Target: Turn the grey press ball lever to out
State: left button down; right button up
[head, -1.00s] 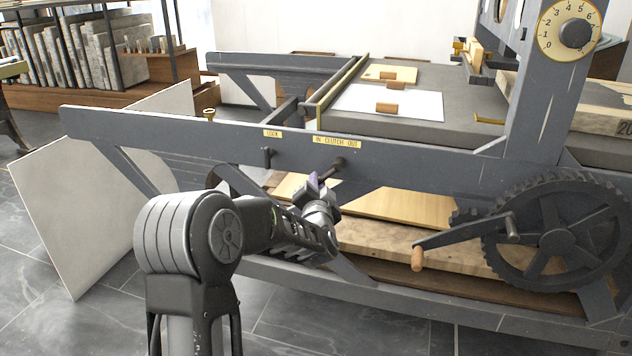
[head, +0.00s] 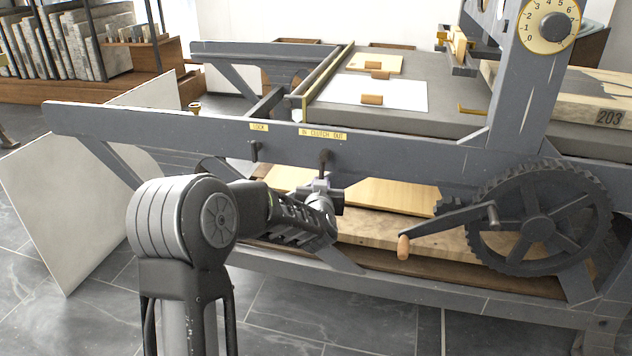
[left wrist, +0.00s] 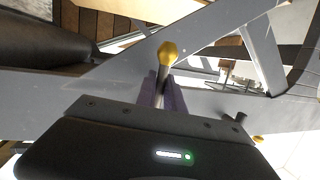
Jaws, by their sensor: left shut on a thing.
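The press (head: 400,160) is a grey frame with a small yellow plate reading "IN CLUTCH OUT" (head: 323,134). Below that plate, the ball lever (head: 323,162) hangs from the side rail, close to vertical. My left gripper (head: 321,184) is shut on its lower part, which hides the lever's end in the head view. In the left wrist view a brass-coloured ball (left wrist: 168,52) stands out past the purple finger pads of my left gripper (left wrist: 161,90), with its stem between them. My right gripper is in neither view.
A shorter dark lever (head: 255,151) sits left, under a "LOCK" plate. A crank handle (head: 440,225) and toothed wheel (head: 541,225) are to the right. Boards (head: 375,195) lie beneath the rail. A pale panel (head: 70,210) leans at the left. Floor in front is clear.

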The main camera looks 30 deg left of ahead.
pick_arm(q)
jog(key=shift+w+d+n, duration=0.1)
jog(key=shift+d+n, duration=0.1)
jog(key=shift+n, duration=0.1)
jog(key=c, duration=1.5)
grip_release()
jog(key=shift+o, duration=0.2)
jog(key=p+v, duration=0.2)
jog(key=v, duration=0.6)
